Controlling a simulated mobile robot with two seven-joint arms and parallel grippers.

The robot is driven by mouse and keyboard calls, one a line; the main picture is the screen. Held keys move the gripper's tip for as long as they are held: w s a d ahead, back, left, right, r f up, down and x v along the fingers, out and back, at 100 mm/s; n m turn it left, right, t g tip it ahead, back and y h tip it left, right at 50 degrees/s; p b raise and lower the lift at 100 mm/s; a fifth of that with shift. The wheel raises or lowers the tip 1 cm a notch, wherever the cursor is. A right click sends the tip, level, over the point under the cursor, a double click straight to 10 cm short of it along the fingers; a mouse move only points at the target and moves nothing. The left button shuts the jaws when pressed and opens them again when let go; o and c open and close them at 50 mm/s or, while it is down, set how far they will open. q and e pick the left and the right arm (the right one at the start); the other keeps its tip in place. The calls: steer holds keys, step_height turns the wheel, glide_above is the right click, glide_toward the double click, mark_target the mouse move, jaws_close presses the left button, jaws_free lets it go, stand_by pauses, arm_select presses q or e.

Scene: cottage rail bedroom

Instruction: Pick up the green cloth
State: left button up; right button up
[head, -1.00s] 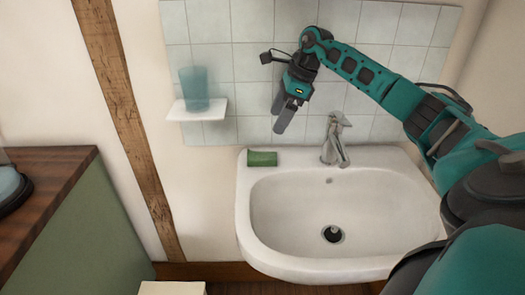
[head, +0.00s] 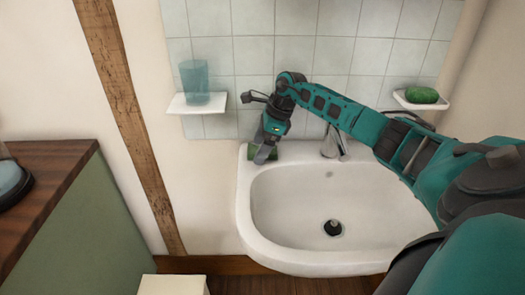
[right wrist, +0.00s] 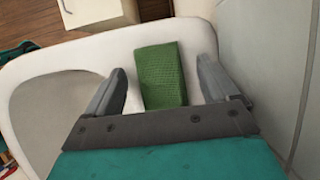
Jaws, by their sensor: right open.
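The green cloth (right wrist: 161,76) is a small folded block lying on the back left corner of the white sink (head: 246,205). In the head view the cloth (head: 251,150) is mostly hidden behind my right gripper (head: 262,153). In the right wrist view my right gripper (right wrist: 160,85) is open, with one finger on each side of the cloth. There is a gap between the cloth and each finger, wider on the right. I cannot tell how far the fingertips are above the sink's surface. My left gripper is not in view.
A faucet (head: 332,144) stands at the sink's back, close under my right arm. A glass (head: 195,82) stands on a small wall shelf (head: 190,106) at left. A green soap bar (head: 422,95) sits in a dish at right. A tiled wall (head: 300,55) is behind.

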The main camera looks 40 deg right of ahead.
steer(key=shift+f, duration=0.1)
steer(key=shift+c, duration=0.2)
steer(key=c, duration=1.1)
step_height(320, 180, up, 10)
steer(key=shift+r, duration=0.1)
steer(key=o, duration=0.5)
steer(key=c, duration=0.4)
